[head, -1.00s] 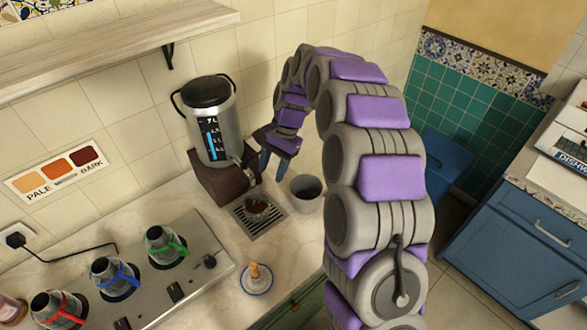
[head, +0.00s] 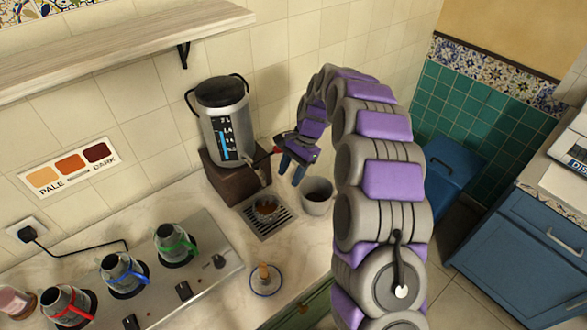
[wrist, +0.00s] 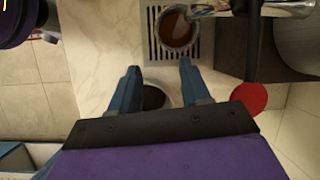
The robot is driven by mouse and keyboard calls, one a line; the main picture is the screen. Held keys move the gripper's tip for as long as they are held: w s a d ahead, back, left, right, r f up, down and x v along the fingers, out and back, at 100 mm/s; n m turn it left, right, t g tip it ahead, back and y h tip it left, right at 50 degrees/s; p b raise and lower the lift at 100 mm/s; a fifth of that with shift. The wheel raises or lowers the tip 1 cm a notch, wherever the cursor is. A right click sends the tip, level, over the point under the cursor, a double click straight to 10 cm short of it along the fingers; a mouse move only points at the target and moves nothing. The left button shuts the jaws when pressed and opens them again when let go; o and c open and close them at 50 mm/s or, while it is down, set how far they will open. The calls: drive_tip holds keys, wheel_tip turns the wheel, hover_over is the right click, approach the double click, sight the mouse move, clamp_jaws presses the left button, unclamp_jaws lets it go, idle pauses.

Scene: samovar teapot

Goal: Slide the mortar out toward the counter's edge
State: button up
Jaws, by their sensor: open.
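A grey, round, cup-like vessel (head: 317,194) with a dark inside stands upright on the counter (head: 225,285), right of the drip tray. It looks like the mortar, though I cannot be sure. In the wrist view its dark inside (wrist: 153,97) shows low between my fingers, its near side hidden by my gripper. My gripper (head: 291,170) is open and empty, just up and left of the vessel in the head view. In the wrist view the two blue fingers of my gripper (wrist: 158,68) are spread apart. I cannot tell whether they touch the vessel.
The samovar (head: 222,125) stands on a brown base behind the drip tray (head: 282,222), which holds a glass of tea (head: 265,208). A white blue-rimmed dish (head: 267,288) with a wooden piece sits near the front edge. A stove (head: 215,245) with several small pots is at left.

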sight(274, 212)
drive_tip(key=b+x, duration=0.3)
drive_tip(key=x, duration=1.3)
drive_tip(key=shift+s+a+f, duration=0.1)
drive_tip(key=shift+a, duration=0.1)
drive_tip(key=shift+c, duration=0.3)
clamp_jaws()
